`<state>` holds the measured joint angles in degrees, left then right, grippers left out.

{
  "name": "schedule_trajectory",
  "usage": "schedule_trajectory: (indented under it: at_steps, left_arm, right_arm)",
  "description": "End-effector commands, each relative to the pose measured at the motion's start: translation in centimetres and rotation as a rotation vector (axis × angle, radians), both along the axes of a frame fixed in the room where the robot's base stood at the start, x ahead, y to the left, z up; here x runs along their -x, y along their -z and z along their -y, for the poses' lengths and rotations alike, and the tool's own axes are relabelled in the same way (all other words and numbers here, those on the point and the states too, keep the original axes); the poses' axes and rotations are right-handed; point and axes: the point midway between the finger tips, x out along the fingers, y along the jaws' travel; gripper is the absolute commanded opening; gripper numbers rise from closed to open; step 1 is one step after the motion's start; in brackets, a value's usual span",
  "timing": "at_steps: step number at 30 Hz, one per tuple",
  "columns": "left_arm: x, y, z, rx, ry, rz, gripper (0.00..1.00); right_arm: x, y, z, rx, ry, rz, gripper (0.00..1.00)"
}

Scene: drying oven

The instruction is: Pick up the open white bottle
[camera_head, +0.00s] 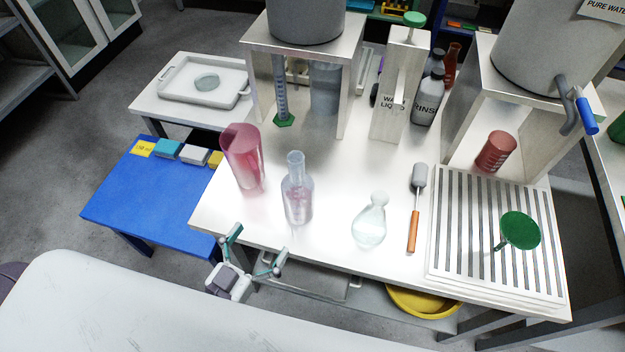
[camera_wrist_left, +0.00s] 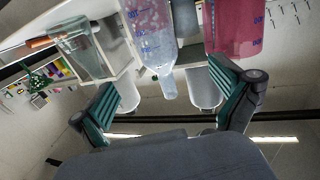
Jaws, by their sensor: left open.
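A clear, whitish bottle with a narrow open neck (camera_head: 297,192) stands upright near the front edge of the white table (camera_head: 335,215). It is the likeliest match for the open white bottle. In the left wrist view, which is upside down, the bottle (camera_wrist_left: 150,38) has blue markings and shows between the finger directions. My left gripper (camera_head: 255,249) is open and empty, in front of the table's front edge and apart from the bottle. Its spread fingers also show in the left wrist view (camera_wrist_left: 165,76). My right gripper is not in view.
A pink cylinder (camera_head: 243,158) stands close left of the bottle. A round-bottomed clear flask (camera_head: 369,222), a brush-like tool with orange handle (camera_head: 414,215) and a slatted rack (camera_head: 455,245) lie to the right. A drawer-like handle (camera_head: 352,284) is below the table edge.

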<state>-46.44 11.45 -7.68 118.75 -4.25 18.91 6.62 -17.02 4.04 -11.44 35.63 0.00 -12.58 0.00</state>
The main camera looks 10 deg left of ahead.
Motion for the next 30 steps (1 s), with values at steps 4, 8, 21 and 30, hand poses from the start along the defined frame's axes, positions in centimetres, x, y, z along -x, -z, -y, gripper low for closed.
schedule_trajectory:
  at_steps: [4, 8, 21, 30]
  left_arm:
    - [-1.9, -0.2, 0.5, -0.007, -0.003, 0.006, 1.00]
    - [-4.6, -0.2, 1.2, -0.007, -0.003, 0.006, 1.00]
    - [-9.2, -0.3, 2.7, -0.006, -0.002, 0.002, 1.00]
    - [-12.8, -0.5, 3.9, -0.006, 0.000, 0.002, 1.00]
  right_arm:
    - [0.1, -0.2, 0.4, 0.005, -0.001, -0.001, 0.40]
    - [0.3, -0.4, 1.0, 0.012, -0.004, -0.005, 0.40]
    - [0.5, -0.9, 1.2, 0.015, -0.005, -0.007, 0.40]
    - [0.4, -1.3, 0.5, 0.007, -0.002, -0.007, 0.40]
